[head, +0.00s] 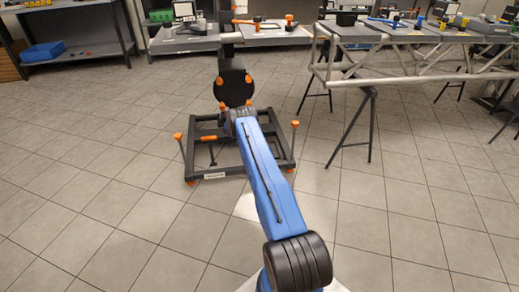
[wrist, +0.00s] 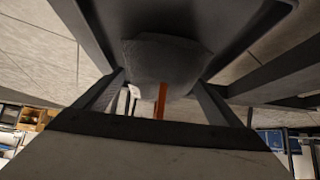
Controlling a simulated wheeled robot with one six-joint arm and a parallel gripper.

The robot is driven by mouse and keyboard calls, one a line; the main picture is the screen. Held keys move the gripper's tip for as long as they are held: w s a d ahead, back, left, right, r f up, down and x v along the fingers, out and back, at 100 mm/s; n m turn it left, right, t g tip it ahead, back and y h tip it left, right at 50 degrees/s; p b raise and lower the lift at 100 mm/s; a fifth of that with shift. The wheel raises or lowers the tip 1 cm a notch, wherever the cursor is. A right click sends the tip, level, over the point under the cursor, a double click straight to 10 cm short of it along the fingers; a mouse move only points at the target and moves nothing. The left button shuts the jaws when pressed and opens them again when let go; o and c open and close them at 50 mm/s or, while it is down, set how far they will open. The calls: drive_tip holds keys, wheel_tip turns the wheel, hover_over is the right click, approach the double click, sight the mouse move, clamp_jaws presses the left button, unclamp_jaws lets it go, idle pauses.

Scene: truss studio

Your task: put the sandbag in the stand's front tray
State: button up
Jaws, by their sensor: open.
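In the wrist view the dark grey sandbag (wrist: 165,58) with an orange strap (wrist: 160,101) lies against a dark tray surface (wrist: 235,22), apparently the stand's front tray. My gripper (wrist: 160,82) is open, with one finger on each side of the bag's near end. I cannot tell whether the fingers touch it. In the head view the dark stand (head: 210,175), with orange knobs and feet, stands on the floor. My blue arm reaches over it. The bag and the tray are hidden there behind my arm.
A truss table (head: 380,80) on trestle legs stands to the right of the stand, with tools on it. A shelf with a blue bin (head: 43,52) is at the far left. More benches line the back. The tiled floor around the stand is clear.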

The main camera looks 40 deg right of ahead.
drive_tip(key=v, duration=0.5)
drive_tip(key=shift+w+a+r, duration=0.1)
drive_tip(key=shift+w+a, duration=0.05)
drive_tip(key=shift+a, duration=0.1)
drive_tip(key=w+a, duration=0.6)
drive_tip(key=a, duration=0.3)
drive_tip(key=shift+a, duration=0.35)
